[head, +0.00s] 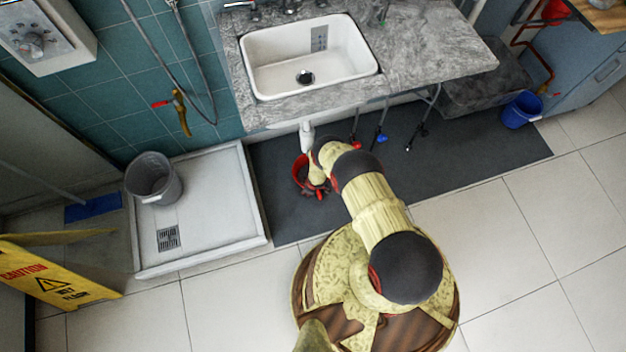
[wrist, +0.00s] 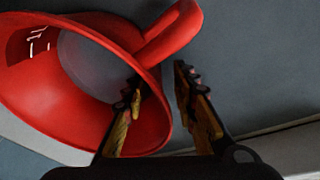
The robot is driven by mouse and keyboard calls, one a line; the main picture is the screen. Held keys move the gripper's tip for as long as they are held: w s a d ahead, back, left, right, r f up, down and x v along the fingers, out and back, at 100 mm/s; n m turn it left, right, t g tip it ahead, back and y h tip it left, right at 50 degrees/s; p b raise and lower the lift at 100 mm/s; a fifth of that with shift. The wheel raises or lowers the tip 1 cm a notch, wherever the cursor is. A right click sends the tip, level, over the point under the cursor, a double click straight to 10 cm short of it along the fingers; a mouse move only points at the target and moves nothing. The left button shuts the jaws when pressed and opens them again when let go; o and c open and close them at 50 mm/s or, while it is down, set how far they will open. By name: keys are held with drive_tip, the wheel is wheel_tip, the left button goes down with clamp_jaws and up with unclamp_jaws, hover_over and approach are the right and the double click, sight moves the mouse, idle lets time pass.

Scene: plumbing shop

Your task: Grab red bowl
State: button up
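The red bowl (head: 298,173) is on the dark mat below the sink, partly hidden by my arm in the head view. In the wrist view the red bowl (wrist: 58,108) looks tilted and fills the left side, with a thick handle-like piece at its upper right. My gripper (wrist: 157,84) is open, with its fingers either side of the near right rim. The left finger shows against the bowl's inside and the right finger is outside. I cannot tell whether either finger touches the wall. My gripper (head: 316,189) also shows at the bowl in the head view.
The white sink (head: 262,73) in its grey counter and a drain pipe (head: 306,136) are just above the bowl. A shower tray (head: 205,230) with a grey bucket (head: 153,180) lies left. A yellow caution sign (head: 60,270) and a blue bucket (head: 521,110) stand farther off. The right floor is clear.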

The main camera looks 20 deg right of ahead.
drive_tip(key=shift+w+f, duration=0.1)
drive_tip(key=shift+f, duration=0.2)
drive_tip(key=shift+c, duration=0.5)
clamp_jaws()
